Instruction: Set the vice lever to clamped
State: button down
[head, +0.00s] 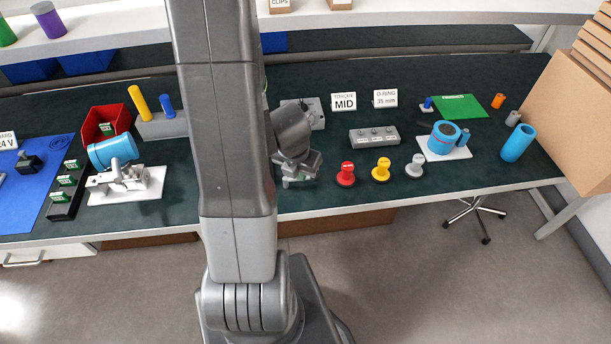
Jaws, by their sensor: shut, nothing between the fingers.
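The vice (118,182) is the grey metal fixture on a white base plate at the left of the bench. My gripper (298,170) is shut and empty over the front of the bench, right of my arm column and well to the right of the vice. My arm hides the bench between them.
Red, yellow and grey knobs (381,170) stand right of my gripper. A grey block (374,137) is behind them. Left of the vice are a black tray (66,205) and blue mat (30,205); a red bin (100,118) stands behind. A cardboard box (570,125) is far right.

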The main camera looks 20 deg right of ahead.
jog(key=b+x, duration=0.7)
jog(key=x, duration=0.3)
jog(key=shift+f+b, duration=0.1)
jog(key=shift+b, duration=0.2)
jog(key=shift+w+d+r+p, duration=0.3)
jog(key=shift+w+d+p, duration=0.5)
jog(key=shift+p, duration=0.2)
jog(key=shift+w+d+f+p, duration=0.3)
jog(key=shift+w+d, duration=0.2)
jog(key=shift+d, duration=0.1)
jog(key=shift+w, duration=0.1)
